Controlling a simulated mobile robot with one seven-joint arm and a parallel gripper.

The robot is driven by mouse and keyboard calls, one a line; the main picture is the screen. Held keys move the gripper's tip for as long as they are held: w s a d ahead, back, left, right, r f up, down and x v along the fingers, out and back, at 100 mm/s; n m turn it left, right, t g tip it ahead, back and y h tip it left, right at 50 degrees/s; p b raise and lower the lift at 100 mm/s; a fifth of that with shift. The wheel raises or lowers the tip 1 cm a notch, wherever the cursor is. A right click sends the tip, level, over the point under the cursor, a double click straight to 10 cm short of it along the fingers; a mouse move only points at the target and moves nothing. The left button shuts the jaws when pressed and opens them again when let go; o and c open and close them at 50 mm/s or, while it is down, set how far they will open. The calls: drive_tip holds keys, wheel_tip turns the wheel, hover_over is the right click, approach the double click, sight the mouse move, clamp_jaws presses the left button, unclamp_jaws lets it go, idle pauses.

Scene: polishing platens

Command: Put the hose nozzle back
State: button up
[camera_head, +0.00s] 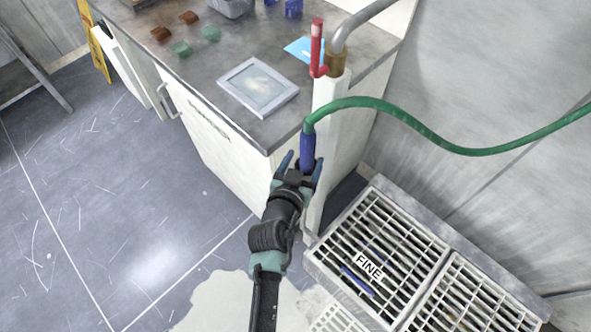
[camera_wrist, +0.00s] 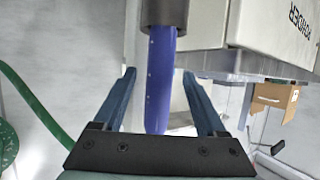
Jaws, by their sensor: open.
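The hose nozzle (camera_head: 308,147) is blue and joins a green hose (camera_head: 420,118) at its upper end. It stands about upright in front of the white post (camera_head: 325,110) at the counter corner. My gripper (camera_head: 303,159) is open with its blue fingers on either side of the nozzle. In the wrist view the nozzle (camera_wrist: 160,80) lies between the two spread fingers of my gripper (camera_wrist: 159,75), with gaps on both sides. A grey cylindrical piece (camera_wrist: 165,12) is at the nozzle's end there. I cannot tell whether a holder bears the nozzle.
A counter (camera_head: 215,105) stands behind, with a framed tray (camera_head: 231,77), small coloured blocks and a red-handled tap (camera_head: 316,50). A slatted grate (camera_head: 318,262) with a "FINE" label lies at lower right. The floor (camera_head: 110,200) at left is mostly clear.

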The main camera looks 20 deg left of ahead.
drive_tip(key=v, duration=1.1)
drive_tip(key=shift+s, duration=0.15)
drive_tip(key=w+d+r+t, duration=0.2)
drive_tip(key=w+d+r, duration=0.15)
drive_tip(key=r, duration=0.75)
drive_tip(key=w+d+r+m+t+h, duration=0.1)
drive_tip(key=w+d+r+t, duration=0.2)
drive_tip(key=r, duration=0.7)
drive_tip(key=w+d+r+t, duration=0.2)
drive_tip(key=w+r, duration=0.3)
drive_tip(key=r, duration=0.6)
drive_tip(key=s+d+r+t, duration=0.1)
drive_tip(key=s+r, duration=0.3)
drive_tip(key=r, duration=0.5)
drive_tip(key=s+d+r+t, duration=0.2)
drive_tip(key=s+r+t, duration=0.1)
drive_tip(key=r, duration=0.7)
drive_tip(key=s+d+r+t, duration=0.2)
drive_tip(key=s+r, duration=0.3)
drive_tip(key=r, duration=0.5)
drive_tip(key=shift+s+m+t+h, duration=0.15)
drive_tip(key=shift+m+t+h, duration=0.15)
drive_tip(key=shift+t+h, duration=0.15)
